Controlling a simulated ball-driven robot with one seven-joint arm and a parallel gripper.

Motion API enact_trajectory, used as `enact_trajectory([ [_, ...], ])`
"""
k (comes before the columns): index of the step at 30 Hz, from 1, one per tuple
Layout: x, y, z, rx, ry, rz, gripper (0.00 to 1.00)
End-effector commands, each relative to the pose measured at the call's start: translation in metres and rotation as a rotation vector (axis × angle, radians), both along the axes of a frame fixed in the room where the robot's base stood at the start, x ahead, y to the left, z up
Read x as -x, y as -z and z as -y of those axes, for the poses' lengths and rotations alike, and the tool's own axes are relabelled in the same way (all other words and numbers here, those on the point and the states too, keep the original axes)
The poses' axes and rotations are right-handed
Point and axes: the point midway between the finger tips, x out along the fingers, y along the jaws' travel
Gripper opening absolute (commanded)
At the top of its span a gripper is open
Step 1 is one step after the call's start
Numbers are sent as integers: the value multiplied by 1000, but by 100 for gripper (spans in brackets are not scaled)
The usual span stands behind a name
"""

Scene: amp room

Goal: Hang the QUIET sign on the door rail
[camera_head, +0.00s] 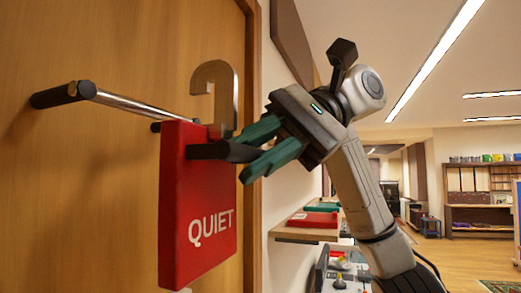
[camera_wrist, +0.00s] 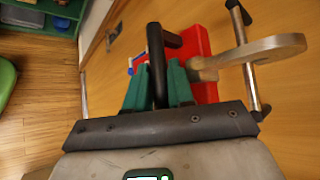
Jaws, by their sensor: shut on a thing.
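The red QUIET sign (camera_head: 198,215) hangs from my gripper in front of the wooden door, lettering visible in the head view. A grey-brown hook (camera_head: 222,88) rises from its top and curves to the left. My gripper (camera_head: 256,152) has its teal fingers shut on the black handle (camera_head: 222,151) on the sign's face. In the wrist view, the handle (camera_wrist: 157,60) lies between the fingers (camera_wrist: 157,88). The door rail (camera_head: 135,106) is a shiny bar with black ends, partly hidden behind the sign. In the wrist view, the hook (camera_wrist: 270,48) overlaps the rail (camera_wrist: 246,68); I cannot tell whether it encloses it.
The wooden door (camera_head: 90,190) fills the left of the head view. A wall shelf (camera_head: 290,233) with red and teal items stands beyond my arm. Open floor (camera_head: 455,258) lies at the right.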

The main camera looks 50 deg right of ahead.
Motion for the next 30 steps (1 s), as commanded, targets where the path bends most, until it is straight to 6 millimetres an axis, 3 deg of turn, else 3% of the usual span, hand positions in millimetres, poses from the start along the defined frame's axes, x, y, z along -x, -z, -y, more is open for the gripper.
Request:
enact_trajectory([
  [30,-70,-1,-23,-3,0,-2,0],
])
